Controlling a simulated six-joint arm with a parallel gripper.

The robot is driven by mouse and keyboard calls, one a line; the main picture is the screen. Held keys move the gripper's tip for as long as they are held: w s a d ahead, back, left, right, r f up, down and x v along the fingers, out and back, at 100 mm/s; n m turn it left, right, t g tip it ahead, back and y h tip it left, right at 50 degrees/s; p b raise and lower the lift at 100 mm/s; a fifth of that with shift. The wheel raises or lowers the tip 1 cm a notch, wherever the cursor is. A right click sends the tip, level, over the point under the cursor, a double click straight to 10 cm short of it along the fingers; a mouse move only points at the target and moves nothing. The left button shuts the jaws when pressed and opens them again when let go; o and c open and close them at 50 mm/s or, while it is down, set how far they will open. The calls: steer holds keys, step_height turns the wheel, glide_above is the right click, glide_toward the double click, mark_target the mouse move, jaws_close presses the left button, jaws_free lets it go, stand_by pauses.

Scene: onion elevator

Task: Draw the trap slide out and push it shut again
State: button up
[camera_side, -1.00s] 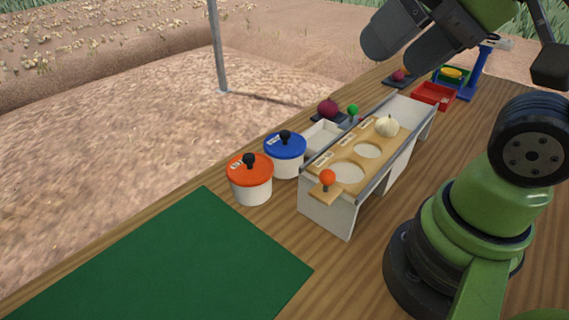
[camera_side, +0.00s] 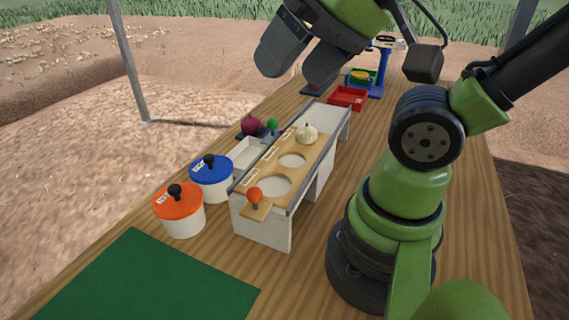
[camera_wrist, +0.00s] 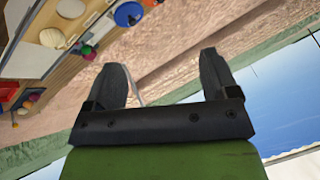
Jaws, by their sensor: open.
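A white box-like unit (camera_side: 265,232) stands on the bench in the side view. A tan wooden slide board (camera_side: 253,178) with round holes lies along its top, with an orange knob (camera_side: 254,195) on a tab at the near end. A white onion (camera_side: 307,134) sits toward the board's far end. A green knob (camera_side: 272,124) stands at the unit's left side; I cannot tell which knob belongs to the trap slide. My gripper (camera_side: 292,72) is open and empty, high above the unit and touching nothing. In the wrist view its two fingers (camera_wrist: 163,63) are spread apart.
An orange-lidded pot (camera_side: 178,205) and a blue-lidded pot (camera_side: 211,175) stand left of the unit. A red onion (camera_side: 251,126) lies beside the green knob. A red tray (camera_side: 347,98) and a blue stand (camera_side: 378,72) are behind. A green mat (camera_side: 140,285) lies clear in front.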

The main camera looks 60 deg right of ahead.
steer(key=c, duration=0.3)
steer(key=shift+w+r, duration=0.15)
steer(key=shift+w, duration=0.1)
steer(key=shift+c, duration=0.7)
steer(key=n+g, duration=0.7)
steer(key=g, duration=0.5)
glide_above(272, 121)
steer(key=w+d, duration=0.2)
steer(key=w, duration=0.2)
step_height(272, 121, down, 12)
steer(key=f, duration=0.1)
steer(key=shift+h, duration=0.4)
steer(key=shift+a+x, duration=0.1)
steer(key=shift+x, duration=2)
steer(key=shift+a+x, duration=0.15)
steer(key=shift+x, duration=1.95)
